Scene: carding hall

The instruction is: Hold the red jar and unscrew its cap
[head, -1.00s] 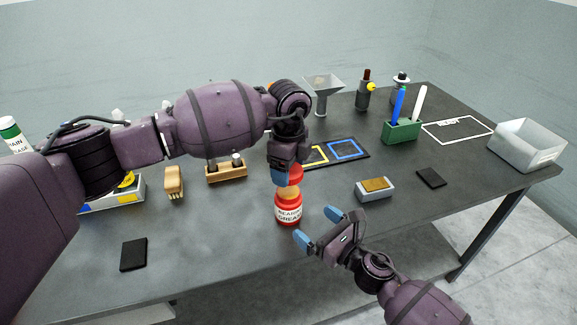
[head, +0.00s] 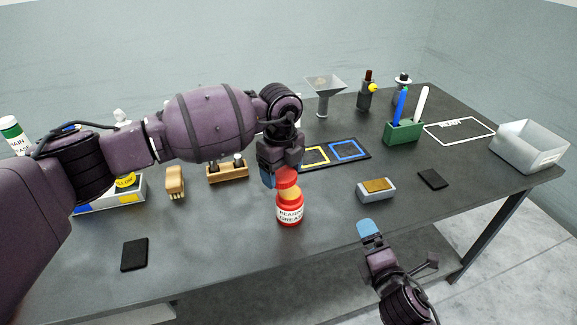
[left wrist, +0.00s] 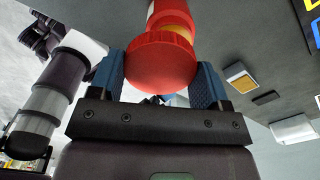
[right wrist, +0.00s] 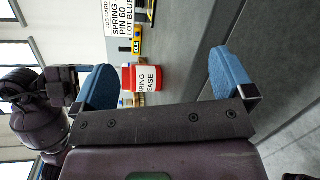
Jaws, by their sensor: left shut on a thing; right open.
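The red jar (head: 290,210) has a white grease label and stands near the front middle of the table; I cannot tell whether its base touches the tabletop. Its red cap (head: 287,178) is above it, with a yellow-orange neck band showing between cap and body. My left gripper (head: 281,174) comes from above and is shut on the cap; the left wrist view shows the ribbed cap (left wrist: 160,62) between both blue fingers. My right gripper (head: 400,246) is open and empty, apart from the jar to its right and front. The right wrist view shows the jar (right wrist: 146,78) beyond its fingers.
A grey block with a tan top (head: 376,190) and a black pad (head: 433,179) lie right of the jar. A wooden holder (head: 228,173) and brush (head: 175,183) are left.

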